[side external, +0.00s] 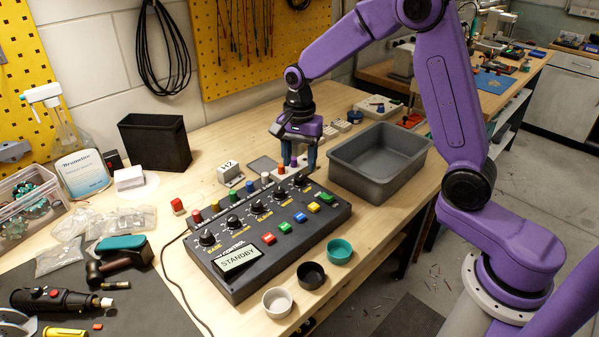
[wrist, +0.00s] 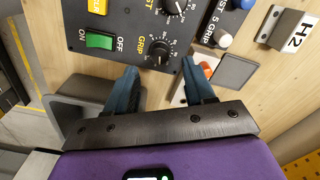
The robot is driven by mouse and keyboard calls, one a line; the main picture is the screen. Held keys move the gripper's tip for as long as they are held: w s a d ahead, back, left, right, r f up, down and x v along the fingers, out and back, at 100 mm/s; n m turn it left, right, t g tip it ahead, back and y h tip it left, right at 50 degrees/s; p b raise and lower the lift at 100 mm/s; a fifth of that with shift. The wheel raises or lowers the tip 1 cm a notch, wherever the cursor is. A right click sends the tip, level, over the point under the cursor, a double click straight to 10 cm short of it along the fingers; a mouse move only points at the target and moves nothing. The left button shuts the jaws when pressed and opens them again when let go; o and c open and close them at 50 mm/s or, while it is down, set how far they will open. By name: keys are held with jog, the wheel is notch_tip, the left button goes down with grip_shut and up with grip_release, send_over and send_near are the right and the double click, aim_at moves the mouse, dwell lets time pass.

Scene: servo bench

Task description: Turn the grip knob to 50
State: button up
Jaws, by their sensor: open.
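The grip knob (wrist: 158,52) is a small black dial with a white printed scale, labelled GRIP in yellow, near the edge of the black control box in the wrist view. Its pointer is too small to read. In the side view it is the knob (side external: 300,180) at the box's far right end. My gripper (wrist: 160,68) is open and empty. Its two blue-grey fingers reach toward the knob from either side, apart from it in the picture. The side view shows my gripper (side external: 299,162) pointing down just behind the knob; the exact height gap is unclear.
The control box (side external: 228,283) carries more knobs, coloured switches and a STANDBY display (side external: 238,260). A green switch (wrist: 99,41) sits beside the grip knob. A grey bin (side external: 345,168) stands close right. An orange peg (side external: 280,169) and an H2 bracket (side external: 229,175) stand behind the box.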

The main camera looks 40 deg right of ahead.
aim_at(300, 177)
jog(key=shift+f, duration=2.2)
grip_shut()
